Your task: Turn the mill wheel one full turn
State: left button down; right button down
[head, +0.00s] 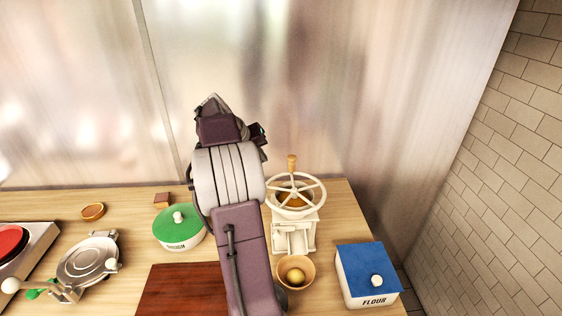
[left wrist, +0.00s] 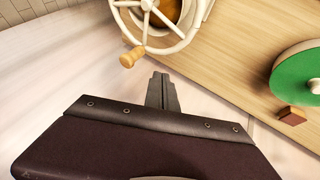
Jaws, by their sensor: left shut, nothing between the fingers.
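The mill (head: 294,238) is a cream-white grinder at the right of the counter. Its spoked white wheel (head: 297,189) lies flat on top, over a hopper with brown contents. A wooden knob (head: 291,163) stands up from the wheel's far side. In the left wrist view the wheel (left wrist: 170,48) is cut by the top edge, and the knob (left wrist: 132,57) is left of my fingertips. My left gripper (left wrist: 160,77) is shut and empty, apart from the knob and rim. In the head view my left gripper (head: 258,131) is up and left of the knob, partly hidden by my arm.
A green-lidded pot (head: 180,224) and a small brown block (head: 162,200) stand left of my arm. A bowl with a round yellowish item (head: 295,275) is in front of the mill. A blue-lidded flour box (head: 366,271) is at right. A metal wall (head: 240,50) rises behind the counter.

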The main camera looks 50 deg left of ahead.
aim_at(283, 175)
pick_arm(q)
jog(key=w+f, duration=0.1)
jog(key=w, duration=0.1)
jog(key=w+f+p, duration=0.1)
jog(key=w+f, duration=0.1)
jog(key=w+f+p, duration=0.1)
jog(key=w+f, duration=0.1)
jog(key=w, duration=0.1)
jog(key=shift+d+f, duration=0.1)
jog(key=shift+w+d+p, duration=0.3)
jog(key=shift+d, duration=0.05)
jog(key=shift+a+f, duration=0.1)
jog(key=shift+w, duration=0.1)
jog(key=shift+w+m+h, duration=0.2)
jog(key=shift+m+h, duration=0.1)
jog(key=shift+m, duration=0.2)
